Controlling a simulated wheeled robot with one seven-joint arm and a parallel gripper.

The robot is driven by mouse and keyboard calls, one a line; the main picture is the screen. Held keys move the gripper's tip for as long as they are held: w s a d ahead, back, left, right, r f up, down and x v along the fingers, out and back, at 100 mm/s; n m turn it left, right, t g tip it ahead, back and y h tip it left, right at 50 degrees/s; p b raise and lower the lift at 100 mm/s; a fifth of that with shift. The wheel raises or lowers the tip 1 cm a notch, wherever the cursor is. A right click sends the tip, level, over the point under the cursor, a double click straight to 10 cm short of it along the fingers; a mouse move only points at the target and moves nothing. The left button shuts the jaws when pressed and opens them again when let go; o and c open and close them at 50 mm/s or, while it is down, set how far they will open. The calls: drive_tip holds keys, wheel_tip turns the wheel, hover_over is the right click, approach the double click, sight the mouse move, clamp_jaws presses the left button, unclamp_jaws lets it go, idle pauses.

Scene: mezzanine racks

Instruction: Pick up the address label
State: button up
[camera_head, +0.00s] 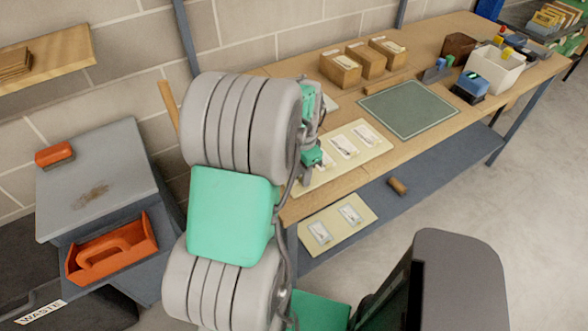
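Several small white printed cards, which look like labels, lie on a cream board (372,151) on the wooden bench; two show clearly, a nearer one (345,146) and a farther one (367,134). Another beside my wrist is partly covered. Two more cards, a left one (320,232) and a right one (350,214), lie on a cream board on the lower shelf. The print is too small to tell which is the address label. My gripper (318,128) is at the bench's left part, beside the upper board; my arm hides most of it, and its fingers cannot be made out.
A green mat (408,108) lies right of the cards. Wooden boxes (340,69) stand behind. A white bin (494,72) and a blue item (471,88) are farther right. An orange caddy (112,250) is at left. A brown roll (398,186) lies on the lower shelf (440,165).

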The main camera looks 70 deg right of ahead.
clamp_jaws()
drive_tip(key=shift+r, duration=0.15)
idle(0.4)
